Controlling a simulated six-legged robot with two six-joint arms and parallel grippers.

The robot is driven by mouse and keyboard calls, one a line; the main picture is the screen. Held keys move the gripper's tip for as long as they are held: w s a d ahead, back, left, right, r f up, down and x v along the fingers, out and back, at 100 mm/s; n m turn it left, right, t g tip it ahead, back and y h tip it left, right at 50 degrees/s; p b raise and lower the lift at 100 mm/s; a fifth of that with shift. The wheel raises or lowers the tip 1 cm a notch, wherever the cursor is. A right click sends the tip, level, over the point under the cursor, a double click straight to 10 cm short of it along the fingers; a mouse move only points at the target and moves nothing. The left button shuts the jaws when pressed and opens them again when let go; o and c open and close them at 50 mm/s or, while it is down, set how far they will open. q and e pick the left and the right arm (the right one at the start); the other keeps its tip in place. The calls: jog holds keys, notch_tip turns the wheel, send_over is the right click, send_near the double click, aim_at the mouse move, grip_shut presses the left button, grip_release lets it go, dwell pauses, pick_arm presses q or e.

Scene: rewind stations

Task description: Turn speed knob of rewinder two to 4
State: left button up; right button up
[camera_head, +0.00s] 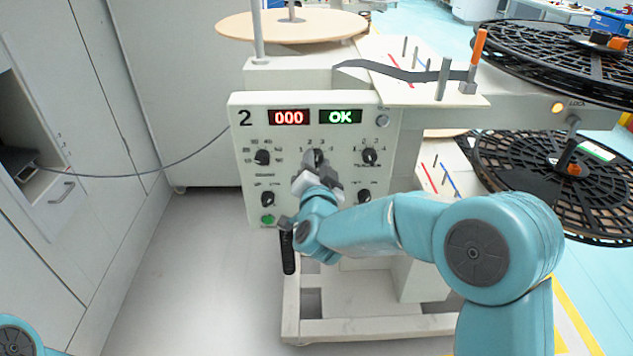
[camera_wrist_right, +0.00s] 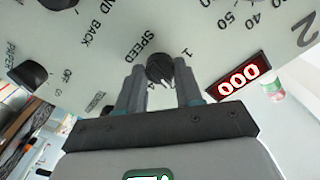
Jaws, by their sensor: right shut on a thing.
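The control panel of rewinder 2 (camera_head: 245,150) faces me, with a red display reading 000 and a green OK display. The speed knob (camera_head: 318,158) is the dark knob at the top middle of the panel, partly hidden by my gripper. In the right wrist view the knob (camera_wrist_right: 160,67) sits between my fingertips, beside the SPEED label, with marks 1 and 4 near it. My right gripper (camera_head: 317,178) reaches the panel from below right and is shut on the speed knob. It also shows in the right wrist view (camera_wrist_right: 160,88). My left gripper is out of view.
Other dark knobs stand close by, at upper left (camera_head: 262,157), upper right (camera_head: 370,156), lower left (camera_head: 267,199) and lower right (camera_head: 364,196). A green button (camera_head: 267,219) is at the lower left. Black reels (camera_head: 560,60) are at the right. Grey cabinets (camera_head: 60,120) stand at the left.

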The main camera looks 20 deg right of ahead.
jog(key=m+b, duration=0.2)
jog(key=b, duration=0.1)
jog(key=m+b, duration=0.3)
jog(key=b, duration=0.1)
jog(key=m+b, duration=0.3)
jog(key=shift+f, duration=0.25)
jog(key=shift+r+m+b, duration=0.15)
jog(key=shift+m+b, duration=0.75)
jog(key=shift+m, duration=0.1)
jog(key=shift+r+m+b, duration=0.1)
jog(key=shift+m+b, duration=0.75)
jog(key=shift+m, duration=0.15)
jog(key=o, duration=1)
jog(key=shift+o, duration=0.2)
jog(key=v, duration=1.6)
jog(key=shift+s+p, duration=0.15)
jog(key=shift+p, duration=0.25)
